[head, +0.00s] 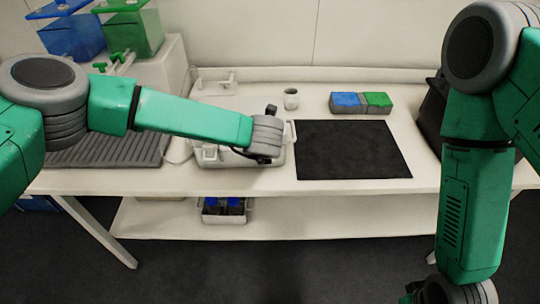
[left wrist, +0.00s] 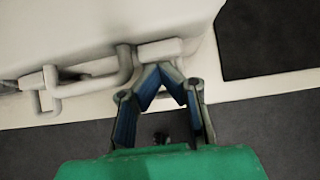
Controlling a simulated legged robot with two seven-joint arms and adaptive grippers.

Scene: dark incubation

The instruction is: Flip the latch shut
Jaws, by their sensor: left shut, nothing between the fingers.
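A white case (head: 240,159) lies on the table, partly hidden under my left forearm. It also fills the upper left of the left wrist view (left wrist: 90,25). On its front edge there is a white latch (left wrist: 48,90), and beside it a white handle-like bar (left wrist: 122,68). A latch-like part also shows at the case's front left in the head view (head: 208,153). I cannot tell how far the latch is turned. My left gripper (left wrist: 165,68) is shut and empty, its tips at the case's front edge close to the bar; contact is unclear.
A black mat (head: 350,150) lies right of the case. Behind are a cup (head: 291,99) and a blue-green block rack (head: 361,103). A ridged dark pad (head: 110,151) lies at left, a black box (head: 432,115) at right. A lower shelf (head: 320,220) holds a small bin (head: 226,217).

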